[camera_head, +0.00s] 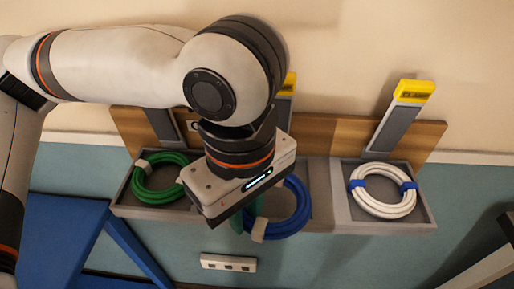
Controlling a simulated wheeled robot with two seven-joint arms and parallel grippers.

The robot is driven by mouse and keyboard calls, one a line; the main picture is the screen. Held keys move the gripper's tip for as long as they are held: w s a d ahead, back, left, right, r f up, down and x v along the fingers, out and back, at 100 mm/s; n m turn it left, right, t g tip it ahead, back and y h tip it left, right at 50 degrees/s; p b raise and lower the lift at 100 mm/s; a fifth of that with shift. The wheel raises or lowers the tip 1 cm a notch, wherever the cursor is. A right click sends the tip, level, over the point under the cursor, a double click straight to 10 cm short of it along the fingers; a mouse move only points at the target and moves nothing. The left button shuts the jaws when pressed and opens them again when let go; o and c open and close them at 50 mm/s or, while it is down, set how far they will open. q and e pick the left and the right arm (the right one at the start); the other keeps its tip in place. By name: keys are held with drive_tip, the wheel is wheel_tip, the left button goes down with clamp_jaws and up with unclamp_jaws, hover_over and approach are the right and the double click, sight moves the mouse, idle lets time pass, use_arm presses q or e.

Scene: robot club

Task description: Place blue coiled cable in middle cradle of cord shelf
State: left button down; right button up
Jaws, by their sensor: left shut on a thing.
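The blue coiled cable (297,210) is at the middle of the cord shelf (322,183), with a pale tie near its lower left. My left gripper (248,214) is over the cable's left side and shut on it. My right gripper is not in view.
A green coiled cable (146,190) lies in the left cradle and a white coiled cable (384,207) with blue ties in the right cradle. Yellow-topped grey uprights (396,122) rise behind. A socket strip (228,262) is below the shelf, and a blue panel (60,235) stands lower left.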

use_arm(q)
drive_tip(key=w, duration=0.1)
drive_tip(key=w+f, duration=0.1)
drive_tip(key=w, duration=0.1)
drive_tip(key=shift+f, duration=0.25)
drive_tip(key=w+f, duration=0.1)
drive_tip(key=w, duration=0.1)
drive_tip(key=w+f, duration=0.1)
drive_tip(key=shift+w+f, duration=0.35)
drive_tip(key=shift+w, duration=0.05)
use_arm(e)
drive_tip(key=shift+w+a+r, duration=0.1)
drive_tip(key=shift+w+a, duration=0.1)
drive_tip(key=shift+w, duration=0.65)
use_arm(q)
drive_tip(key=shift+s, duration=0.1)
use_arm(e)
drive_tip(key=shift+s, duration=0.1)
use_arm(q)
drive_tip(key=c, duration=1.3)
unclamp_jaws()
drive_tip(key=shift+f, duration=0.1)
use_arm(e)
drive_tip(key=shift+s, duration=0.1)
